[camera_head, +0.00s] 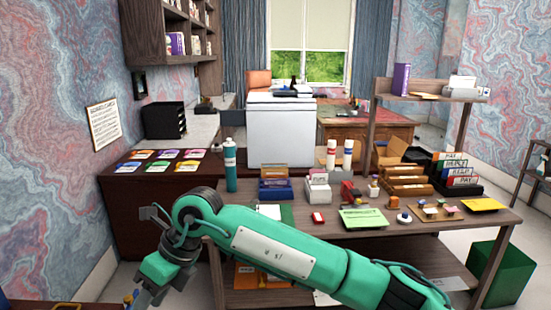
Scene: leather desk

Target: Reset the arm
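One of my arms, teal with grey joints (285,255), comes in from the lower right. It reaches across to the left in front of the desk (470,222). It bends at a dark grey joint (195,205) and folds down to the lower left. Its far end (148,290) runs toward the bottom edge. I take it for my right arm, from the side it enters. I cannot make out its fingers clearly, nor anything held. My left gripper is not in view.
Card boxes, a green pad (363,218), stamps and folders (457,173) crowd the desktop. A green bin (502,272) stands at right. Coloured cards (188,166) lie on the dark left cabinet.

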